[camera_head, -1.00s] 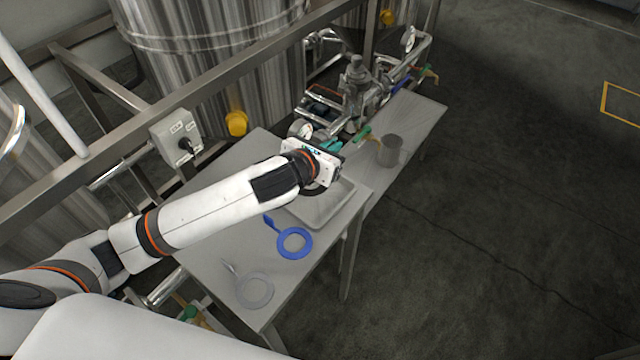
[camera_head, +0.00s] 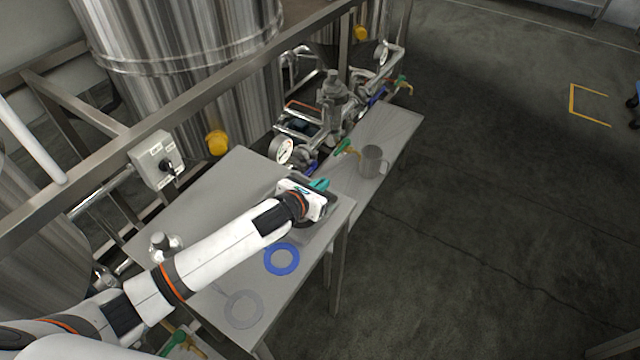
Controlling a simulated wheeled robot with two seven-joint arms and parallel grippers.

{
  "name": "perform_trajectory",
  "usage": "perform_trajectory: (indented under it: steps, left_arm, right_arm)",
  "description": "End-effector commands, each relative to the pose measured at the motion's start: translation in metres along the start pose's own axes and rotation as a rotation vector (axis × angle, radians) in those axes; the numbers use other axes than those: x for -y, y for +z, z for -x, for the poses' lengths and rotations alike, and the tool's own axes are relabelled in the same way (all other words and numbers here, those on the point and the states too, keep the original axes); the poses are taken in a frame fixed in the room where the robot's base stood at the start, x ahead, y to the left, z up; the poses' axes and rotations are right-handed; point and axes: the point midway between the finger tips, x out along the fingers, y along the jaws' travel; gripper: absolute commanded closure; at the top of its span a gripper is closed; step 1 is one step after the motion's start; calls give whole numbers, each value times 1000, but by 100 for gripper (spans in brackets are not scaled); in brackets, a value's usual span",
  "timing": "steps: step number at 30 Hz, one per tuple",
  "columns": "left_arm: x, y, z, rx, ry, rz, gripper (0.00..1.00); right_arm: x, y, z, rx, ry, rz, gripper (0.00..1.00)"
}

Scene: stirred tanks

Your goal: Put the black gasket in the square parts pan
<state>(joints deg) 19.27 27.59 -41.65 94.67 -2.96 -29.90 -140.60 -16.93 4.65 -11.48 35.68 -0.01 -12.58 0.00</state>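The square parts pan (camera_head: 314,228) is a shallow grey tray on the near table, mostly covered by my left arm. My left gripper (camera_head: 307,203) is over the pan, pointing down; its fingertips are hidden behind its white body. Dark patches show beside and under the gripper, but I cannot tell whether they are the black gasket or gripper parts. No black gasket shows clearly elsewhere on the table. My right gripper is not in view.
A blue ring gasket (camera_head: 281,259) and a pale grey ring (camera_head: 243,309) lie nearer on the table (camera_head: 200,205). A metal fitting (camera_head: 163,246) stands at left. A grey mug (camera_head: 372,161) and piping with a gauge (camera_head: 284,150) are beyond the pan.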

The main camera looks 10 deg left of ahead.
Motion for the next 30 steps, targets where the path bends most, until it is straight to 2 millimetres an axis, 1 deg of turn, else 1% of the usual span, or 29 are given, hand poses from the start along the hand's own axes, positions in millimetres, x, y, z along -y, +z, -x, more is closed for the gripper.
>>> perform_trajectory:
  steps: [5, 16, 20, 21, 23, 24, 30]
  left_arm:
    - [0, -1, 0, -1, 0, -1, 100]
    - [0, 9, -4, 0, -1, 0, 100]
    - [0, 10, -4, -1, -1, 0, 100]
    - [0, 10, -4, -1, -1, 0, 90]
    - [0, 10, -4, -1, -1, 0, 81]
    - [0, 10, -4, -1, -1, 0, 74]
    - [0, 10, -4, -1, -1, 0, 74]
  right_arm:
    - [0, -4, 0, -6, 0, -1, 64]
    - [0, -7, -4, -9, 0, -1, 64]
    - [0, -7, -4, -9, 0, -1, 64]
    - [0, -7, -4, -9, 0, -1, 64]
    - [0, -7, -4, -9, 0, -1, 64]
    - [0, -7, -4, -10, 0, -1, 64]
    - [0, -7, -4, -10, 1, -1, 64]
